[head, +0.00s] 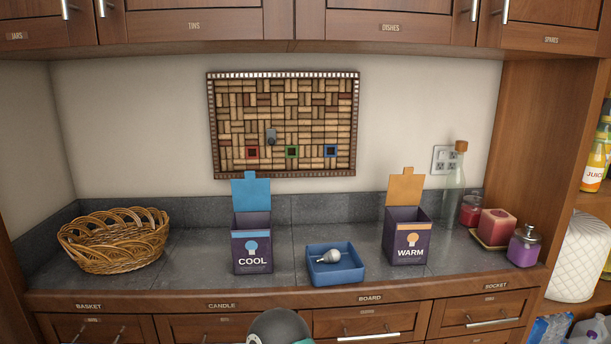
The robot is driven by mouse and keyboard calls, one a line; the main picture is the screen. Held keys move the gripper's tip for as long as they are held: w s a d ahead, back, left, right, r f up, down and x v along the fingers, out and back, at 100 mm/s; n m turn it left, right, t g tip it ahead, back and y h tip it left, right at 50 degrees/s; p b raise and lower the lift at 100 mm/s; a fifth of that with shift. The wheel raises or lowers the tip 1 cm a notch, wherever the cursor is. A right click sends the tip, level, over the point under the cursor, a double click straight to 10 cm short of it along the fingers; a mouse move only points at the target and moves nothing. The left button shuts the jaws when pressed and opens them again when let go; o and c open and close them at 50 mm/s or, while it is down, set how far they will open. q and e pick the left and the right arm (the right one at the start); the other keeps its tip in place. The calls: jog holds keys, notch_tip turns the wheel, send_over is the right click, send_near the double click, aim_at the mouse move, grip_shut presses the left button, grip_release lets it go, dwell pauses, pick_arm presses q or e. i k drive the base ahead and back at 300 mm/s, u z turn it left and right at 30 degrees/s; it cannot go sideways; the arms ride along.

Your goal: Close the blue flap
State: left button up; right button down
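The blue flap (251,193) stands up, open, at the back edge of the dark box labelled COOL (253,249). This box stands on the grey counter, left of the middle, and its top is uncovered. Its inside is mostly hidden by the front wall. Neither of my grippers shows in the head view.
A blue tray (337,274) with a light bulb (328,256) lies right of the COOL box. The WARM box (407,241) has its orange flap (405,187) up. A wicker basket (113,240) stands left; a bottle (455,187) and candles (495,227) stand right.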

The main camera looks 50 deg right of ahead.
aim_at(251, 193)
jog(key=z, duration=0.1)
jog(key=k, duration=1.2)
jog(key=z, duration=0.85)
jog(key=i, duration=1)
jog(key=u, duration=0.15)
